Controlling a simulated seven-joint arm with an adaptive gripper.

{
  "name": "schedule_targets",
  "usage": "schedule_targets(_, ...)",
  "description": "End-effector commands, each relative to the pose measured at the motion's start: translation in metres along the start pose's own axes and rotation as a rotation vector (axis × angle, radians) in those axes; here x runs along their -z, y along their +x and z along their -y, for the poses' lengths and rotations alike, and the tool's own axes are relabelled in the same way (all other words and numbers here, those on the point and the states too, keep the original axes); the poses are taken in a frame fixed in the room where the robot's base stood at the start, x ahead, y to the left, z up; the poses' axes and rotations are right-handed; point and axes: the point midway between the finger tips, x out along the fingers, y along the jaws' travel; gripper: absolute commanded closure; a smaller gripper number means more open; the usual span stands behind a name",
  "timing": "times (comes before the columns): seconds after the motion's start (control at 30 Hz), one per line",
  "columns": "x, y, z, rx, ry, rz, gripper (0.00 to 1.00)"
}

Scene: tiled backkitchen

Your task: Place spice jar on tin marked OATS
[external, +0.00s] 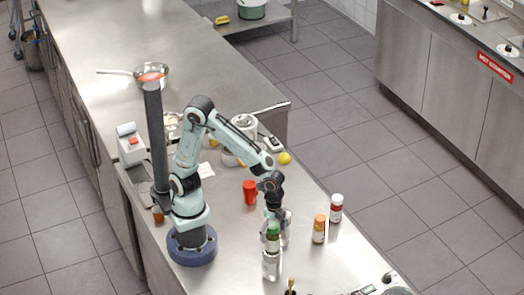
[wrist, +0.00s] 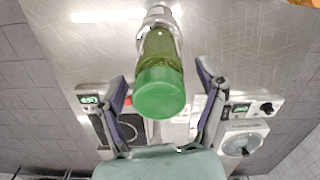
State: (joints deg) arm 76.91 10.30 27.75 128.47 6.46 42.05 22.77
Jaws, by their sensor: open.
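A spice jar with a green cap and greenish contents (external: 272,245) stands upright on a silvery tin (external: 271,266) near the front of the counter. In the wrist view the jar's green cap (wrist: 160,93) is close to the camera, and the silvery tin (wrist: 158,14) shows beyond its body. Any lettering on the tin is not readable. My gripper (external: 277,226) is at the jar's height. Its fingers (wrist: 161,82) are open, one on each side of the jar, with visible gaps in the wrist view.
An orange-capped jar (external: 319,229) and a red-and-white jar (external: 336,208) stand to the right. A red cup (external: 250,192) is behind my gripper. A small wooden-handled item (external: 291,284) is at the front.

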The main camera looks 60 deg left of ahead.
Motion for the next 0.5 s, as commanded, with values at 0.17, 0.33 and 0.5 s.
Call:
schedule_targets(0.17,0.001,-0.011,0.000,0.001,0.001,-0.004,0.29)
schedule_targets(0.33,0.002,-0.047,0.001,0.001,0.001,-0.009,0.29)
schedule_targets(0.5,0.001,-0.086,0.001,0.002,-0.001,-0.006,0.29)
